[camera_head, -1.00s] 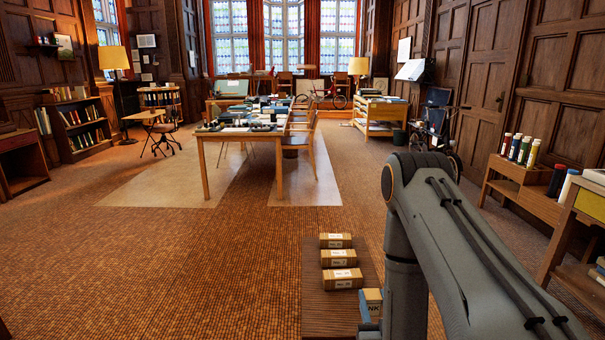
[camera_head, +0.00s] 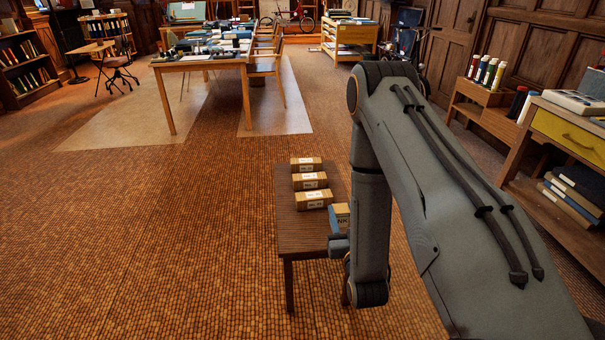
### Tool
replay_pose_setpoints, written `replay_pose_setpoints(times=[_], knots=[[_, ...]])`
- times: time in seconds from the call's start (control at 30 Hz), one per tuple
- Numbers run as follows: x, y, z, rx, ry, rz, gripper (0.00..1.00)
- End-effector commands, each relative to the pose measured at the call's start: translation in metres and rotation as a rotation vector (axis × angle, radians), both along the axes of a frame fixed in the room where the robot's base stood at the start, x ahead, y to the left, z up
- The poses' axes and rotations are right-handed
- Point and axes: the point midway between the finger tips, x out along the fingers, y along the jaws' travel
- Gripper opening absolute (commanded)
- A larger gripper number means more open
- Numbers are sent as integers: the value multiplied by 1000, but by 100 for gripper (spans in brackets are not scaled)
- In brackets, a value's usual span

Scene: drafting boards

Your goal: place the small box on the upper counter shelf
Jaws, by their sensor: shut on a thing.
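A small yellow-tan box (camera_head: 341,212) with dark letters ending in "NK" shows beside my forearm, partly hidden by it. My gripper (camera_head: 339,240), a blue-grey part, is at this box and shut on it; its fingertips are mostly hidden. The box is at the right side of a small dark wooden table (camera_head: 300,238); I cannot tell whether it touches the top. On the right stands a stepped wooden shelf unit (camera_head: 482,112) with several bottles on its upper level. Beside it is a higher counter (camera_head: 560,118) with a yellow drawer.
Several labelled tan boxes (camera_head: 312,181) lie in a row on the small table. A long work table (camera_head: 207,68) with clutter and chairs stands further back. A bookcase (camera_head: 25,68) is at the left. The carpet (camera_head: 150,220) at the left and front is clear. Books lie under the counter.

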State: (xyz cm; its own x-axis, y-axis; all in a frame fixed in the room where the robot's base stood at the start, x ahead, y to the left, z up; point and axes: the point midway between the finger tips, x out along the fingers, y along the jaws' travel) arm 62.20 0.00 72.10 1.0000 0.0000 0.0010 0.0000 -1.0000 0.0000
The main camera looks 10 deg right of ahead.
Motion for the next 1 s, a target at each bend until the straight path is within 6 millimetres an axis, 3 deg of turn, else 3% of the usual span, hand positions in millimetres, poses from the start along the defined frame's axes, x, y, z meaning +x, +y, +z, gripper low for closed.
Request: replay_pose_setpoints(times=[0.43,1.0], knots=[[82,0,-49,0,-4,0,11],[183,-1,-89,0,-4,0,11]])
